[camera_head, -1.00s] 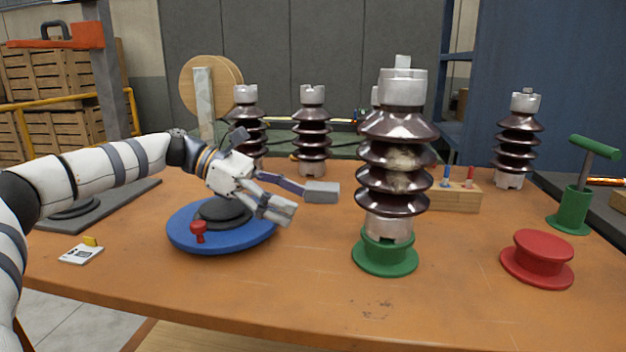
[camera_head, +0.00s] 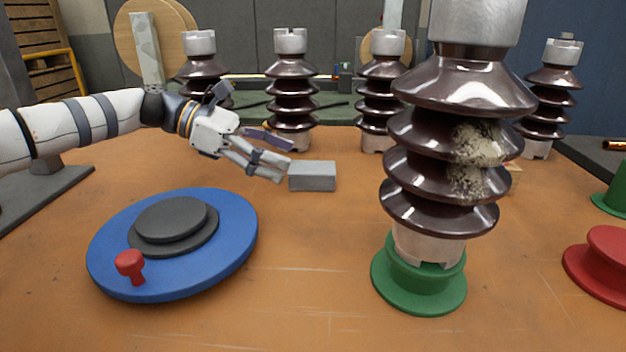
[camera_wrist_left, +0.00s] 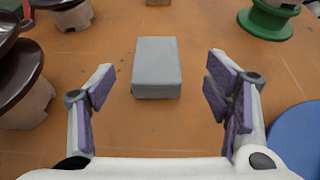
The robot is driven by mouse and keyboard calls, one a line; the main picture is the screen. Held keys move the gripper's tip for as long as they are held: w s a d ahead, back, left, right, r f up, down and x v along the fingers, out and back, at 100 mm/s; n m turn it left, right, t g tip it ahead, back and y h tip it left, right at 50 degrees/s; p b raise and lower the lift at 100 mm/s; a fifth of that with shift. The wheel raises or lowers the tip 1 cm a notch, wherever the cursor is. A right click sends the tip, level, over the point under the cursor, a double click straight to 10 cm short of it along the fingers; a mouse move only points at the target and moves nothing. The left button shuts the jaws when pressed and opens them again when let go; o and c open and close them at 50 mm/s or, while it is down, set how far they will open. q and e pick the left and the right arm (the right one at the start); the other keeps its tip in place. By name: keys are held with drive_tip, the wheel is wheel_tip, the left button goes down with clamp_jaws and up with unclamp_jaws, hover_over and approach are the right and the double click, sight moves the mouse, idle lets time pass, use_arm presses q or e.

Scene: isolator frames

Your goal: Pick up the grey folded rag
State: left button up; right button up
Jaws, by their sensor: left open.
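The grey folded rag (camera_head: 312,177) is a small flat grey block lying on the orange table. In the left wrist view the rag (camera_wrist_left: 157,68) lies ahead of the fingertips, centred between them. My left gripper (camera_head: 283,158) is just left of the rag in the head view. It is open, and its purple-padded fingers (camera_wrist_left: 160,88) stand wide apart with nothing between them. I cannot tell whether a fingertip touches the rag. My right gripper is not in view.
A large brown insulator (camera_head: 440,185) with a pale patch stands in a green base (camera_head: 420,285) right of the rag. A blue turntable (camera_head: 225,245) with a red knob lies front left. More insulators (camera_head: 291,85) stand behind. A red spool (camera_head: 605,262) is at right.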

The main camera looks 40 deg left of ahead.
sight(309, 167)
use_arm(q)
drive_tip(key=b+x, duration=0.1)
drive_tip(key=x, duration=0.2)
drive_tip(key=b+x, duration=0.1)
drive_tip(key=x, duration=0.1)
drive_tip(key=shift+w+d+f, duration=0.1)
drive_tip(key=shift+w+f, duration=0.15)
drive_tip(key=shift+f, duration=0.25)
drive_tip(key=shift+w+d, duration=0.3)
drive_tip(key=shift+d, duration=0.05)
drive_tip(key=shift+r, duration=0.1)
drive_tip(key=c, duration=1.1)
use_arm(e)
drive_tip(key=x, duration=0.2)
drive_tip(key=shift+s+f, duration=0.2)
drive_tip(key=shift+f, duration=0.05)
